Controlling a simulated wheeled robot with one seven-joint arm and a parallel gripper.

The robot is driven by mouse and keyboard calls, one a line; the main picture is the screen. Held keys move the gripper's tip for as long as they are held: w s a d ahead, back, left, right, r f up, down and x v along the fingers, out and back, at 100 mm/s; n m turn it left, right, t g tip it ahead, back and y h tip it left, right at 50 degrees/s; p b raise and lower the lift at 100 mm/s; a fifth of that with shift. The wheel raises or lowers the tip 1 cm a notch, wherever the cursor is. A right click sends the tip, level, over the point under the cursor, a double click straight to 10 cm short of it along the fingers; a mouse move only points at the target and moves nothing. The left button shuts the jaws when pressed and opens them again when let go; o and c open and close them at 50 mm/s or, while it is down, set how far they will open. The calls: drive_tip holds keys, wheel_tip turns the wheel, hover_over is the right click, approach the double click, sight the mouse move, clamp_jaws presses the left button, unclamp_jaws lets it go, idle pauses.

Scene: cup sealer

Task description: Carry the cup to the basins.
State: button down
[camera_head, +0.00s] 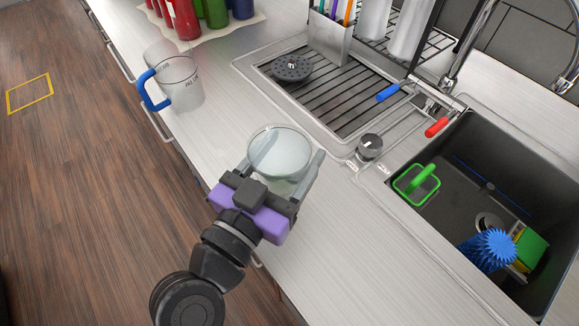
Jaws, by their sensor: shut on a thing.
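A clear cup (280,150) with a round pale rim is between the fingers of my gripper (287,165). My gripper is shut on it, over the counter in front of the drainboard. The cup's lower part is mostly hidden by my gripper, and I cannot tell whether it touches the counter. One sink basin (460,165) shows at the right, dark grey and sunk into the counter. It lies to the right of my gripper and apart from the cup.
A measuring jug (182,84) with a blue handle stands left of the cup. A ribbed drainboard (335,98) holds a black strainer (291,68). Blue (388,92) and red (437,127) tap handles stand by the basin. A green-handled item (418,184) and a blue brush (488,249) lie in it.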

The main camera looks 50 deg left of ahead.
drive_tip(key=shift+f, duration=2.15)
drive_tip(key=shift+f+b, duration=0.2)
drive_tip(key=shift+b, duration=0.15)
drive_tip(key=shift+c, duration=1.4)
unclamp_jaws()
drive_tip(key=shift+r, duration=0.1)
drive_tip(key=b+v, duration=0.1)
drive_tip(key=v, duration=1.1)
drive_tip(key=shift+b, duration=0.4)
drive_tip(key=shift+r, duration=0.1)
